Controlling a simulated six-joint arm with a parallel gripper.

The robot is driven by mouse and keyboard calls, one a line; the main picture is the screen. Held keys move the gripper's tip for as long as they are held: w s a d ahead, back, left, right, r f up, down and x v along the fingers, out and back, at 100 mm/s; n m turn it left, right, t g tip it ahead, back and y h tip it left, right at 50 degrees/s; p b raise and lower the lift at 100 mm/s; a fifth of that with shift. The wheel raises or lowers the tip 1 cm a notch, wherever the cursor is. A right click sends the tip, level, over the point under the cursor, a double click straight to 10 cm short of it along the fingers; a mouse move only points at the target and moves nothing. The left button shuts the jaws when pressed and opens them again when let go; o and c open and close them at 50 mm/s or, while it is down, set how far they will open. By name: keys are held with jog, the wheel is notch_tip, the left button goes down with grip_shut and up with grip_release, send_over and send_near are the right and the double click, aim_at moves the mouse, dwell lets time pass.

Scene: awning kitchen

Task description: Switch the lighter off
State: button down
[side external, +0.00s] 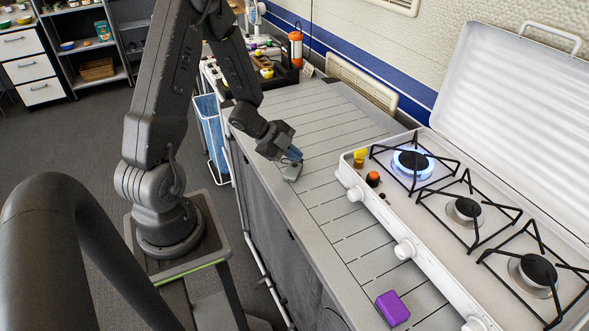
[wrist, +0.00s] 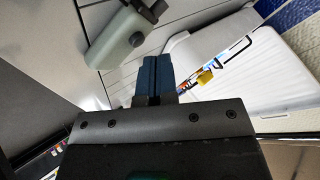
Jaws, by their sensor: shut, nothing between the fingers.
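A small grey-green object with a dark part at one end, which looks like the lighter (side external: 292,173), lies on the slatted grey counter (side external: 345,222) left of the stove. It also shows in the wrist view (wrist: 118,38), beyond and left of my fingers. No flame shows on it. My gripper (side external: 295,153) is low over the counter right beside this object, its blue fingers shut and empty. The fingers show shut together in the wrist view (wrist: 155,62). I cannot tell whether they touch the object.
A white stove (side external: 438,260) with its lid up stands at right; its far burner (side external: 412,161) has a blue flame. Its corner has a yellow piece (side external: 360,157) and an orange-topped knob (side external: 373,179). A purple block (side external: 392,308) lies in front. Items crowd the counter's far end.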

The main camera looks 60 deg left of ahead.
jog(key=shift+r, duration=3)
notch_tip(320, 180, up, 13)
jog(key=n+t+y, duration=0.2)
jog(key=n+y, duration=0.5)
jog(key=y, duration=0.1)
send_over(294, 165)
jog(key=w+d, duration=0.2)
jog(key=d, duration=0.1)
jog(key=s+d+r+n+g+h, duration=0.2)
jog(key=s+d+n, duration=0.1)
jog(key=s+d, duration=0.4)
jog(key=s+d+r+n+g+h, duration=0.2)
jog(key=s+d+n, duration=0.1)
jog(key=s+d, duration=0.5)
jog(key=shift+s+d+r+n+g, duration=0.25)
jog(key=shift+d+r+n+g, duration=0.1)
jog(key=shift+d+n+g, duration=0.1)
